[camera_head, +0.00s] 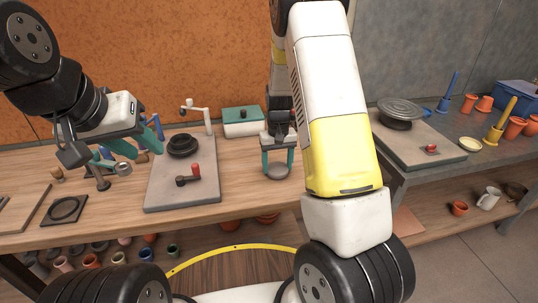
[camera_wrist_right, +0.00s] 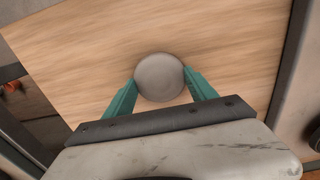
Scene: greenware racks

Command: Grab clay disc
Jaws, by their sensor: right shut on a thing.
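The clay disc (camera_head: 278,171) is round, flat and grey. In the head view it sits between the teal fingers of my right gripper (camera_head: 278,163), over the wooden table near its front edge. In the right wrist view the disc (camera_wrist_right: 160,77) is pinched between both fingertips of the right gripper (camera_wrist_right: 159,84), which touch its sides. Whether the disc still touches the table is not clear. My left gripper (camera_head: 142,150) has teal fingers and is over the left part of the table; its fingers look apart with nothing seen between them.
A grey board (camera_head: 185,197) with a dark wheel (camera_head: 182,145) and a red-knobbed handle (camera_head: 195,171) lies left of the disc. A teal-lidded box (camera_head: 241,121) stands behind. A second table at right bears a banding wheel (camera_head: 400,110) and several orange pots. Wood around the disc is clear.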

